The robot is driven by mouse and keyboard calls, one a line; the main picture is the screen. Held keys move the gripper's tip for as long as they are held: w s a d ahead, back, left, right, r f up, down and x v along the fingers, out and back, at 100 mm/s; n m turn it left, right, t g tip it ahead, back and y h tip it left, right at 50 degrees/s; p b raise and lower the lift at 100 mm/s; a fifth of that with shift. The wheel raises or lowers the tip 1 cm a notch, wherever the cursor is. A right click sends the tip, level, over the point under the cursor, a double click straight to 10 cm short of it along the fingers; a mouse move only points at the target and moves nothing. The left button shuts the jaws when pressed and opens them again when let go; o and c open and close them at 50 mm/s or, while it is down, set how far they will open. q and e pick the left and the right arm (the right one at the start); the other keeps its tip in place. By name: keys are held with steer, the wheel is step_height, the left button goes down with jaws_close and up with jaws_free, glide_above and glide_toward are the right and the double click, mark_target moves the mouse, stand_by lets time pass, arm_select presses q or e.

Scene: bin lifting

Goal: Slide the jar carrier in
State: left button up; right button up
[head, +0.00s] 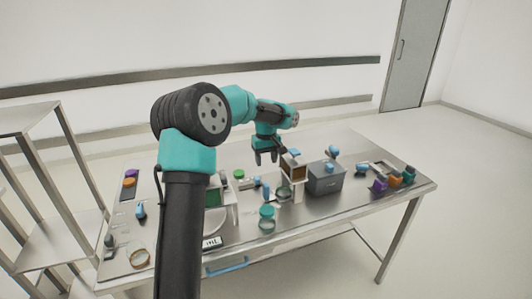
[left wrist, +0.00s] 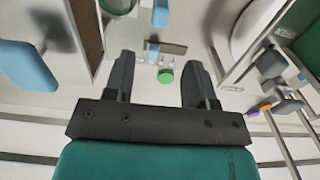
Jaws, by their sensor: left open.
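My left gripper (head: 266,158) is open and empty above the table, just left of a small white stand (head: 298,187) with a brown panel. In the left wrist view, a green round cap (left wrist: 165,76) and a small blue block (left wrist: 152,52) show between the open fingers (left wrist: 160,62), apart from them. The green cap also shows in the head view (head: 239,174). A clear jar (head: 283,191) sits by the stand. A teal-lidded jar (head: 267,213) stands nearer the front edge. I cannot tell which piece is the jar carrier. My right gripper is out of view.
A grey box (head: 325,179) with a blue handle stands right of the stand. My left arm hides part of a white scale (head: 211,242). A metal shelf (head: 40,190) stands at left.

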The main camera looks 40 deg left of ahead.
arm_select(q)
steer(key=shift+r, duration=1.45)
steer(key=shift+c, duration=0.4)
steer(key=shift+c, duration=0.6)
steer(key=n, duration=0.1)
steer(key=s+a+f+n, duration=0.1)
steer(key=n, duration=0.1)
steer(key=shift+s+t+h, duration=0.1)
steer(key=shift+t+h, duration=0.2)
steer(key=c, duration=0.5)
steer(key=s+n, duration=0.1)
steer(key=n, duration=0.2)
steer(key=s+a+f+n+t+h, duration=0.1)
steer(key=n, duration=0.3)
steer(key=s+a+f+n+t, duration=0.1)
steer(key=n, duration=0.2)
steer(key=shift+s+a+n, duration=0.1)
steer(key=shift+s+n, duration=0.15)
steer(key=shift+n, duration=0.15)
jaws_close()
steer(key=n, duration=0.2)
steer(key=s+n+t, duration=0.1)
steer(key=n, duration=0.1)
steer(key=shift+a+f+h, duration=0.3)
steer(key=shift+a+f, duration=0.05)
steer(key=shift+a, duration=0.05)
